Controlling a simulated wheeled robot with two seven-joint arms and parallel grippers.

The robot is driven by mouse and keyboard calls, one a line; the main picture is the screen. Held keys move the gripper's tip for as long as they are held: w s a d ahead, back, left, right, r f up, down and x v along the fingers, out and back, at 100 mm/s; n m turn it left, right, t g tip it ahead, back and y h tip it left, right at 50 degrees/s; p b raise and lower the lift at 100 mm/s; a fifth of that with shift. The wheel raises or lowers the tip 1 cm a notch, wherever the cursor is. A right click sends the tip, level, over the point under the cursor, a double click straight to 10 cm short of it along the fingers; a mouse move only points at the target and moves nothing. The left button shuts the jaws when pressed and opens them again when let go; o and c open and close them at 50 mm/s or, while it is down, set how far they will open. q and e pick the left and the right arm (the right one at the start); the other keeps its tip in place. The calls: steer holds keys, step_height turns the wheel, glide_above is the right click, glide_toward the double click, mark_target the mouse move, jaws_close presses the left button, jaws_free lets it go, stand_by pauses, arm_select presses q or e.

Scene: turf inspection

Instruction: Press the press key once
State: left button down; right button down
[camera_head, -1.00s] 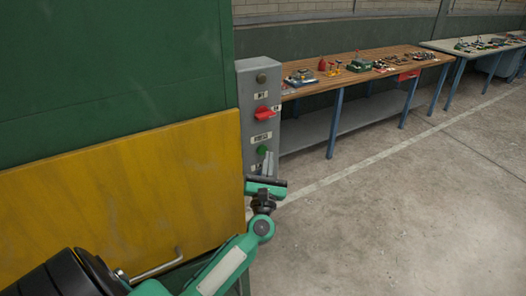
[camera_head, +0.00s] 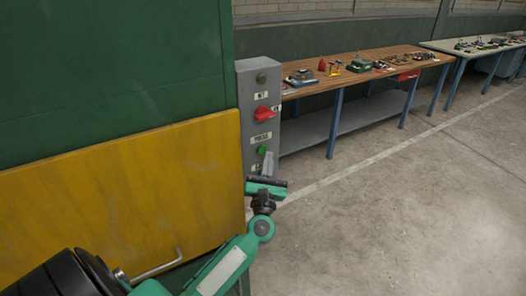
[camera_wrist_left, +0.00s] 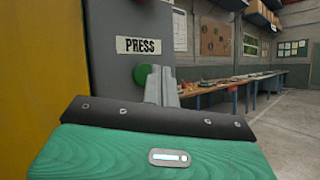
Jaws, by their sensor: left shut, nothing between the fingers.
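The press key is a round green button (camera_head: 262,150) on the grey control box, below a white PRESS label (camera_head: 261,138). It also shows in the left wrist view (camera_wrist_left: 146,74), partly behind the fingers. My left gripper (camera_head: 267,163) is shut and empty, its fingertips close to the button's lower right. In the left wrist view the shut fingers (camera_wrist_left: 161,82) overlap the button's right edge; I cannot tell whether they touch it. My right gripper is not in view.
A red switch (camera_head: 263,113) and a dark knob (camera_head: 261,78) sit higher on the grey box (camera_head: 247,122). A yellow panel (camera_head: 120,195) with a handle stands left. A wooden bench (camera_head: 385,62) holds several small items behind. The floor at right is clear.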

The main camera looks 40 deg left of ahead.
arm_select(q)
steer(key=shift+a, duration=0.1)
stand_by(0.7)
steer(key=shift+w+a, duration=0.2)
steer(key=shift+a, duration=0.1)
